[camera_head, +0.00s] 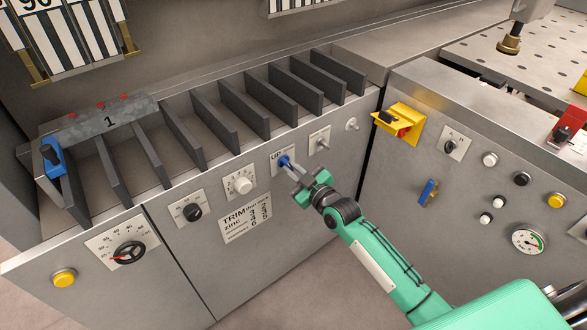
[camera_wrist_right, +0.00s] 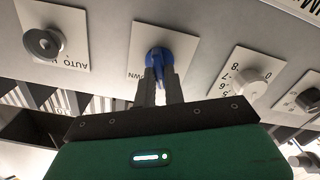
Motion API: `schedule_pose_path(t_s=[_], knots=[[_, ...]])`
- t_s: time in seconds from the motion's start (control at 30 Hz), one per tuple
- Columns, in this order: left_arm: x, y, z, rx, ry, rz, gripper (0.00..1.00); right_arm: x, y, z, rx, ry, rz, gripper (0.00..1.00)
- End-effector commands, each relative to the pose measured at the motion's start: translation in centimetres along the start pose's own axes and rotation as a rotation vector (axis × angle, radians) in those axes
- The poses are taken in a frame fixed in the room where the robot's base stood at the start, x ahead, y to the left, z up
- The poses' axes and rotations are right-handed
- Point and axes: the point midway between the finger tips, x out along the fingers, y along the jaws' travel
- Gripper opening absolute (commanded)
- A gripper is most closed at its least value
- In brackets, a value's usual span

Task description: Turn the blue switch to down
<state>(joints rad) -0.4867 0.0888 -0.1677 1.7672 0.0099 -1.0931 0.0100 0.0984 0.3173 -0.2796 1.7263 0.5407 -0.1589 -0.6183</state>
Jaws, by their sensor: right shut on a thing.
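The blue switch (camera_head: 284,161) sits on a white plate (camera_head: 276,168) marked "UP" on the grey front panel. It also shows in the right wrist view (camera_wrist_right: 157,58), where the letters "WN" are visible on its plate. My right gripper (camera_head: 293,169) reaches up to the panel from the lower right in the head view. Its two fingers (camera_wrist_right: 158,88) are shut on the blue switch. The fingers and gripper hide part of the switch and plate. My left gripper is not in view.
A white numbered knob (camera_head: 242,185) is left of the switch, and a lever plate (camera_head: 319,143) is to its right. A yellow and red switch (camera_head: 399,124) projects from the right cabinet. A blue handle (camera_head: 428,191) is below it. Dark dividers (camera_head: 243,107) stand above the panel.

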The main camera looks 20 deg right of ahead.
Motion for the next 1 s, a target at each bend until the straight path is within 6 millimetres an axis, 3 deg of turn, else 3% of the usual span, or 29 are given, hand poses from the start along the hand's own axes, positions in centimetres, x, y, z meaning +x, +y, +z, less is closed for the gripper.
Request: schedule_pose_path(t_s=[0.5, 1.0], knots=[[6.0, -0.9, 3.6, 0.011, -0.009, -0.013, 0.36, 0.0, 0.2, -0.1, 0.458, -0.002, -0.001, 0.00], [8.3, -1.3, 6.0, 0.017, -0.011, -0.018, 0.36, 0.0, 0.3, 0.1, 0.840, -0.001, 0.000, 0.00]])
